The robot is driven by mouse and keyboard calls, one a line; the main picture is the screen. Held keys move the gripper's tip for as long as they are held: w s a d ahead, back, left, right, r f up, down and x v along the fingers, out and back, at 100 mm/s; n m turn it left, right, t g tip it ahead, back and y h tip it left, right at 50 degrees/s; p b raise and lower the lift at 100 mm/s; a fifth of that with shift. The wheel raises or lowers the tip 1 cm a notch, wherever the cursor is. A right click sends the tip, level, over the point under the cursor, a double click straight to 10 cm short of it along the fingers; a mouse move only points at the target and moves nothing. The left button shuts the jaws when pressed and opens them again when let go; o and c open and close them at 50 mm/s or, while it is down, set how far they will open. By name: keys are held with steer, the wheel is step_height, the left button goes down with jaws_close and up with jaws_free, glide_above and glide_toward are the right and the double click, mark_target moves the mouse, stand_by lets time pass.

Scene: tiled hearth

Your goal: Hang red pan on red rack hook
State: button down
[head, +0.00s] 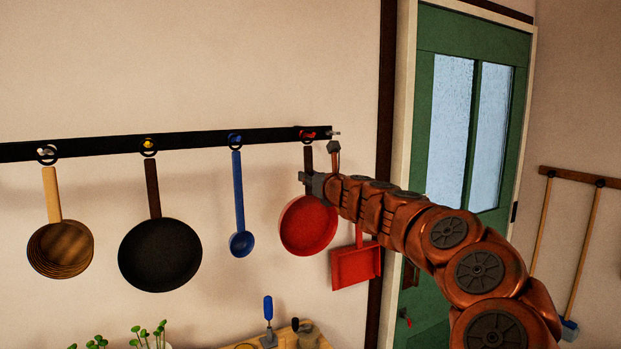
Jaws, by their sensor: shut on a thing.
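The red pan (309,226) is upright against the wall in the head view, with its dark handle pointing up. The top of the handle is at the red hook (309,135), near the right end of the black rack (190,139). The ring at the top appears to overlap the hook; whether it is around the hook is too small to tell. My gripper (308,182) is shut on the pan's handle, just above the pan body. The fingers hide the lower part of the handle.
A blue ladle (240,243), a black pan (160,255) and a wooden-looking pan (60,249) hang to the left. A red dustpan (356,266) is close to the right, partly behind my arm. A wooden surface (292,340) with small items stands below.

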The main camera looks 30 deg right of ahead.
steer(key=c, duration=0.9)
jaws_free()
steer(key=shift+s, duration=1.8)
steer(key=shift+s+a+p, duration=0.15)
steer(key=shift+s+p, duration=0.15)
steer(key=shift+s, duration=0.3)
steer(key=s+a, duration=0.1)
steer(key=s, duration=1)
steer(key=shift+s, duration=0.35)
